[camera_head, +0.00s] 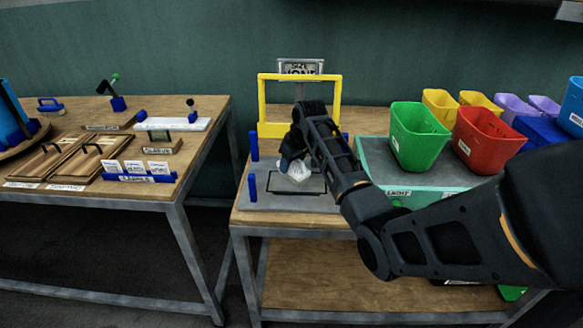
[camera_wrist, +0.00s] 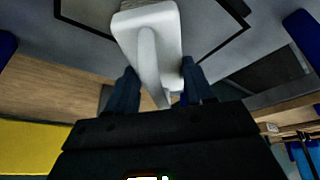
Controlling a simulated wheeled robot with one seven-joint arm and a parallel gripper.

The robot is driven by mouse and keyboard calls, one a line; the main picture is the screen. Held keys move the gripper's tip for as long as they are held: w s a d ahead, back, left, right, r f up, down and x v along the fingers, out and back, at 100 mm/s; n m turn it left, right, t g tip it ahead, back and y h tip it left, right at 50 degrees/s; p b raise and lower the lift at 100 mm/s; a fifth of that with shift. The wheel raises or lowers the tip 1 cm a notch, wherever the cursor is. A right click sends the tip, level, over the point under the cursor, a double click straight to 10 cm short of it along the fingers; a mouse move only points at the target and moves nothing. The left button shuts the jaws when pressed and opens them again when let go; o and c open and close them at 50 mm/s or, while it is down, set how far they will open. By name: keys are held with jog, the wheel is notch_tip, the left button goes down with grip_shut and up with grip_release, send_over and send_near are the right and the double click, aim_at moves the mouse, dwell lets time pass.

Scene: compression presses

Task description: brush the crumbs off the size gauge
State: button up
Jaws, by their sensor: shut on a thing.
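My gripper (camera_head: 291,158) is over the grey plate (camera_head: 275,201) of the station with the yellow frame (camera_head: 263,105). It is shut on a white thing (camera_head: 299,173). In the wrist view this white thing (camera_wrist: 167,28) has a block-like body and a raised ridge between my two fingers (camera_wrist: 158,90). It is over or on the plate, near a black outlined square; I cannot tell whether it touches. I cannot surely tell which thing is the size gauge; a small wooden block with an unclear label (camera_head: 160,146) stands on the left table. No crumbs can be made out.
Blue posts (camera_head: 252,188) stand at the plate's left edge. A green bin (camera_head: 418,137) and a red bin (camera_head: 487,138) stand on the right. The left table holds wooden trays (camera_head: 83,157), a blue handled thing (camera_head: 50,106) and a blue card holder (camera_head: 139,178). A floor gap separates the tables.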

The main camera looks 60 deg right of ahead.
jog(key=shift+w+d+b, duration=0.25)
jog(key=shift+d+b, duration=0.05)
jog(key=shift+d, duration=0.4)
jog(key=shift+w+d+b, duration=0.3)
jog(key=shift+d+b, duration=0.05)
jog(key=shift+d, duration=0.3)
jog(key=shift+w+d+b, duration=0.25)
jog(key=shift+d+b, duration=0.05)
jog(key=shift+d, duration=0.4)
jog(key=shift+a, duration=0.1)
